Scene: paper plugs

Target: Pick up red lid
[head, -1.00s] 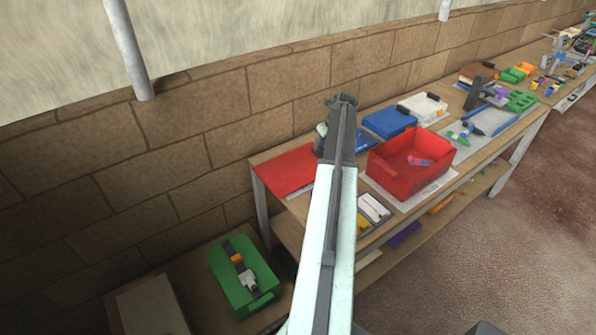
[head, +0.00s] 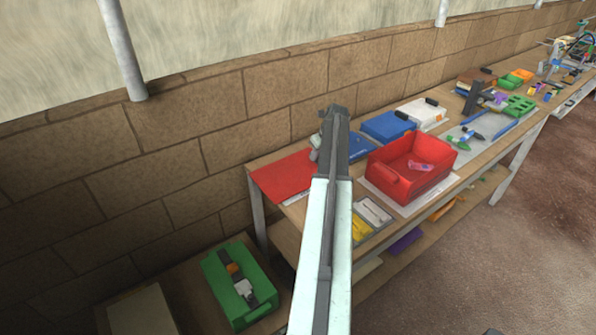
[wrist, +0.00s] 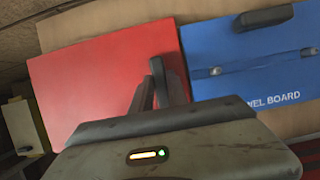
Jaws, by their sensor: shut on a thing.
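The red lid (head: 281,178) is a flat red panel at the left end of the workbench. It fills the left half of the wrist view (wrist: 95,85). My gripper (wrist: 160,85) is at the lid's right side, shut on its dark upright handle, which is mostly hidden by the fingers. In the head view my arm covers the fingertips and the lid's right part. The lid looks flat on the bench; I cannot tell whether any of it is raised.
A blue board (wrist: 250,60) with a dark handle lies close right of the lid. A red open bin (head: 405,185) stands farther right. A green case (head: 225,275) sits on a lower surface at left. A brick wall (head: 200,150) runs behind.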

